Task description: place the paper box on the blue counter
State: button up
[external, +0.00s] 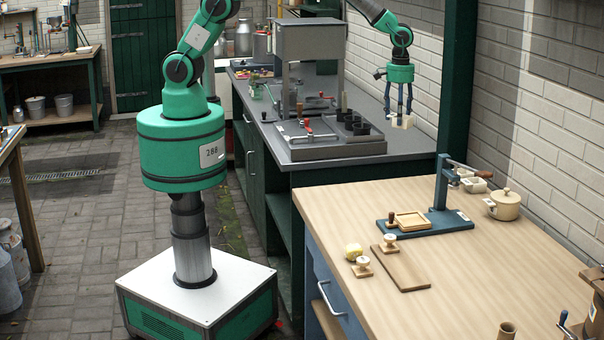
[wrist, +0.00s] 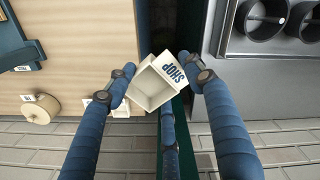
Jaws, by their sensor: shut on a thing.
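My gripper (external: 402,121) is raised near the brick wall. It is shut on the paper box (external: 400,122), a small cream, open-topped box. In the wrist view the paper box (wrist: 153,84) sits tilted between the fingertips, with "SHOP" on one side, and its inside looks empty. The counter with a blue front (external: 322,262) and a pale wooden top (external: 336,204) stands at the right. In the wrist view the box is over the gap between this wooden top (wrist: 70,48) and the grey counter.
The grey counter (external: 310,172) holds a machine with dark cups (external: 353,122). A green post (external: 455,100) stands between the gripper and the wooden top.

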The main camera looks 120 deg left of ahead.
jog(key=w+d+m+b, duration=0.1)
jog(key=d+m+b, duration=0.25)
jog(key=d, duration=1.55)
jog(key=f, duration=1.2)
jog(key=shift+w+a+p, duration=0.15)
jog(key=shift+w+p, duration=0.05)
jog(key=shift+p, duration=0.1)
jog(key=w+a, duration=0.1)
jog(key=w, duration=0.4)
jog(key=w+f, duration=0.1)
jog(key=w, duration=0.4)
jog(key=w+a+b, duration=0.1)
jog(key=w, duration=0.5)
jog(key=shift+a+f, duration=0.3)
jog(key=shift+s, duration=0.1)
jog(key=shift+f, duration=0.1)
jog(key=shift+f, duration=1.65)
jog(key=shift+f, duration=0.2)
jog(key=o, duration=0.8)
